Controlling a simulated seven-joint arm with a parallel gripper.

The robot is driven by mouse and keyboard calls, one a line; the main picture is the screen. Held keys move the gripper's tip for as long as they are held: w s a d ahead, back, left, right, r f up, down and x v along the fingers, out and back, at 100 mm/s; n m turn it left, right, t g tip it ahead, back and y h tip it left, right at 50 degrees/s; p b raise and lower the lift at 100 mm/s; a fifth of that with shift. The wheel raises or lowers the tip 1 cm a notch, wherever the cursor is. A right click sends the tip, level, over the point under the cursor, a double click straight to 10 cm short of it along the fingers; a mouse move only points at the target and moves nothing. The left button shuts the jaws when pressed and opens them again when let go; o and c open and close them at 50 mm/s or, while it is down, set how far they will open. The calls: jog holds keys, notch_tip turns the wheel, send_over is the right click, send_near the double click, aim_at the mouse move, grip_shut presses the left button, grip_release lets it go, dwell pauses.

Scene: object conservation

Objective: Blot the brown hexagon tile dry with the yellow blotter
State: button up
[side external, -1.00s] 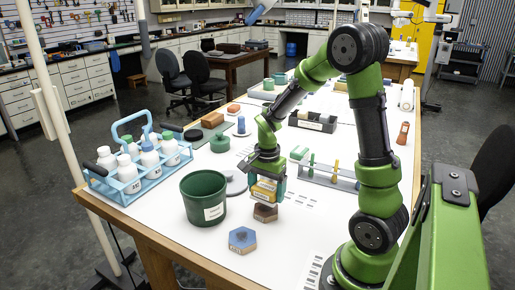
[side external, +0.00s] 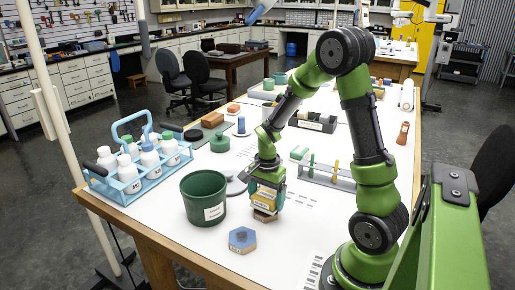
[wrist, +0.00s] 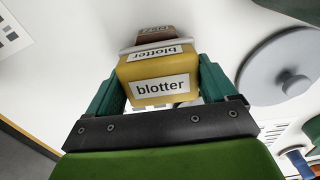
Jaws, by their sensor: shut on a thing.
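My gripper (side external: 266,192) is shut on the yellow blotter (side external: 263,200), a block with a "blotter" label and a pale underside. In the wrist view the blotter (wrist: 158,68) sits between my two green fingers (wrist: 158,88). The brown hexagon tile (side external: 264,216) is on the white table directly below the blotter, its top mostly hidden. The blotter appears to be down on the tile or very close to it; I cannot tell contact for certain. In the wrist view a brown edge of the tile (wrist: 155,34) shows beyond the blotter.
A blue-topped hexagon tile (side external: 242,240) with a dark mark lies in front. A blue bottle rack (side external: 150,176) is farther left. A small tube rack (side external: 328,178) stands behind right.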

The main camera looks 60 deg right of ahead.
jog(key=shift+f, duration=0.6)
dwell(1.3)
jog(key=shift+r, duration=3.6)
